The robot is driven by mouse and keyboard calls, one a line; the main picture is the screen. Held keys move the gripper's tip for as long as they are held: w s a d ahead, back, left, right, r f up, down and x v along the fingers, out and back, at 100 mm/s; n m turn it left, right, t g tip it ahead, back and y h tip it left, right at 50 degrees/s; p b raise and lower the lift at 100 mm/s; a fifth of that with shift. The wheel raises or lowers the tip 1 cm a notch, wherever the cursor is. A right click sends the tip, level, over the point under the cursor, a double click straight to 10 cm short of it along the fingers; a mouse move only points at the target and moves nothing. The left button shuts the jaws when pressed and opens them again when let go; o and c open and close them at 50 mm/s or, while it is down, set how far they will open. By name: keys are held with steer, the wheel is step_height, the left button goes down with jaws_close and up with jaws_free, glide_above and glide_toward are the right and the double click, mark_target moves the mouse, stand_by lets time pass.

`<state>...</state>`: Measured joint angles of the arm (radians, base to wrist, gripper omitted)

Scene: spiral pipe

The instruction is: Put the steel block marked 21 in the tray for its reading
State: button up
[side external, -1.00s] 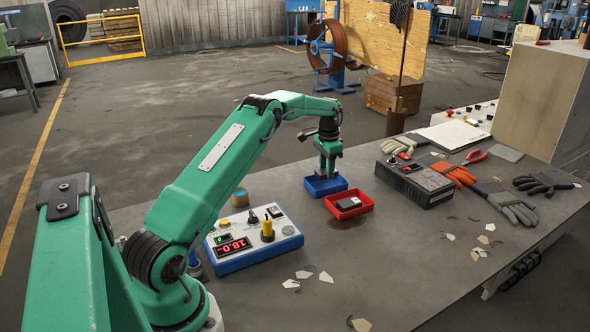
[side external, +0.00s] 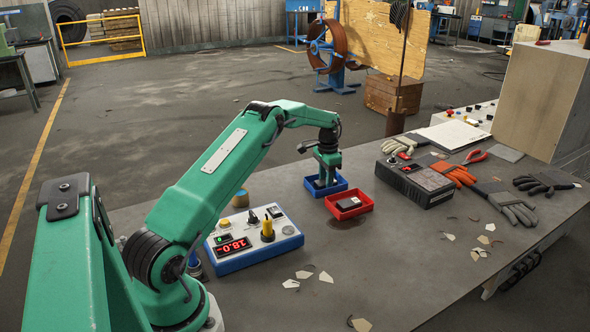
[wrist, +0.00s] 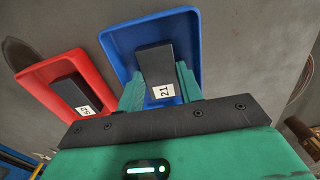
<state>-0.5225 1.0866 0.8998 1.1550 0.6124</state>
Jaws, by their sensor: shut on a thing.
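The steel block marked 21 (wrist: 155,64) is dark, with a white label, in the wrist view. My gripper (wrist: 160,88) is shut on it, one green finger on each side. The blue tray (wrist: 118,42) lies around and under the block; whether the block touches its floor I cannot tell. In the side view my gripper (side external: 325,181) points down inside the blue tray (side external: 341,188), and the fingers hide the block there. The meter box (side external: 253,240) shows red digits that look like 18.0.
The red tray (side external: 362,209) stands close beside the blue one and holds another dark labelled block (side external: 350,204). A dark instrument case (side external: 415,182) and gloves lie to the right. Paper scraps lie at the front. The table between has free room.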

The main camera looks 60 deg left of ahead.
steer(key=shift+f, duration=0.1)
steer(key=o, duration=1.3)
steer(key=shift+c, duration=0.2)
step_height(320, 180, up, 12)
steer(key=shift+r, duration=0.25)
